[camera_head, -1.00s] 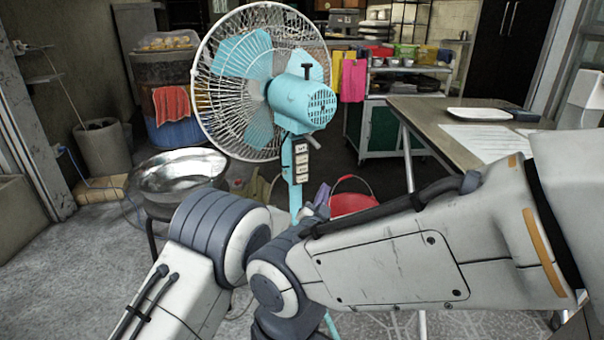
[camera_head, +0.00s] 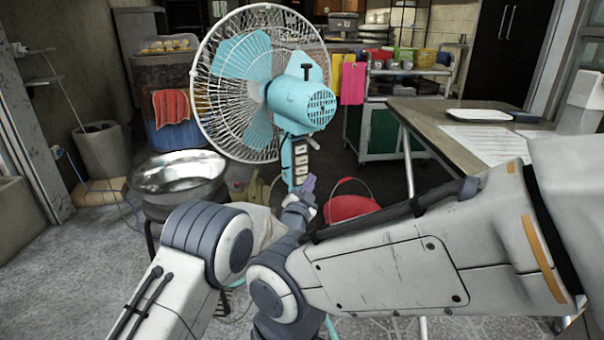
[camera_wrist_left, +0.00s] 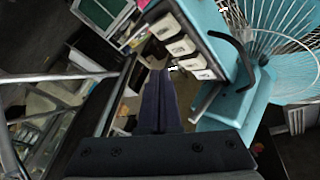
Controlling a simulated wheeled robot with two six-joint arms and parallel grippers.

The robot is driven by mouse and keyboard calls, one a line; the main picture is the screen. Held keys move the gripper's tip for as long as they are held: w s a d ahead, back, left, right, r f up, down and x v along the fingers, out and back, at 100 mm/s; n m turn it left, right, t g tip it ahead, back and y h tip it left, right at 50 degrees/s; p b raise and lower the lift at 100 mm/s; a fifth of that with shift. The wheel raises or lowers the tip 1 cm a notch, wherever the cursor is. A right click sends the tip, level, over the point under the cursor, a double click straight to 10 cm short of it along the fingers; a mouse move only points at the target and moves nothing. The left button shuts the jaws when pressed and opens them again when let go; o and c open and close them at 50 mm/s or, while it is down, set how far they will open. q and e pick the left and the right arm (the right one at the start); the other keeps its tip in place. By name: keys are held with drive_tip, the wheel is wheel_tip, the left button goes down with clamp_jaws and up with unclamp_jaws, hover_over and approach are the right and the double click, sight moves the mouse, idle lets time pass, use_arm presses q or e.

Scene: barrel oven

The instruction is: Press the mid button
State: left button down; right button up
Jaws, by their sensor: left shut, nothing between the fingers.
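A light-blue standing fan (camera_head: 300,100) has a dark control panel on its neck with a column of several white buttons (camera_head: 301,160). These buttons also show in the left wrist view (camera_wrist_left: 181,46); their labels are too small to read, so I cannot tell which is the mid one. My left gripper (camera_head: 308,186) is just below the panel in the head view. In the left wrist view its purple fingers (camera_wrist_left: 158,76) are shut and empty, pointing up beside the buttons, and I cannot tell if they touch. My right gripper is hidden; only its arm shows.
A metal bowl (camera_head: 178,180) stands on the left and a red bucket (camera_head: 350,207) stands right of the fan. A table (camera_head: 435,116) with a white tray (camera_head: 479,114) is at the right. A green cart (camera_head: 385,130) stands behind. Floor at the left front is clear.

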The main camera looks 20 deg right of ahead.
sight(307, 169)
use_arm(q)
drive_tip(key=shift+w+a, duration=0.2)
drive_tip(key=shift+w, duration=0.75)
idle(1.4)
drive_tip(key=shift+w+a+b, duration=0.1)
drive_tip(key=shift+w+b, duration=0.25)
drive_tip(key=shift+w, duration=0.05)
drive_tip(key=shift+w+a, duration=0.1)
drive_tip(key=shift+w, duration=0.3)
idle(0.4)
idle(0.4)
drive_tip(key=shift+s+d, duration=0.2)
drive_tip(key=shift+s, duration=0.65)
drive_tip(key=s, duration=0.2)
drive_tip(key=s+d, duration=0.1)
drive_tip(key=s, duration=0.2)
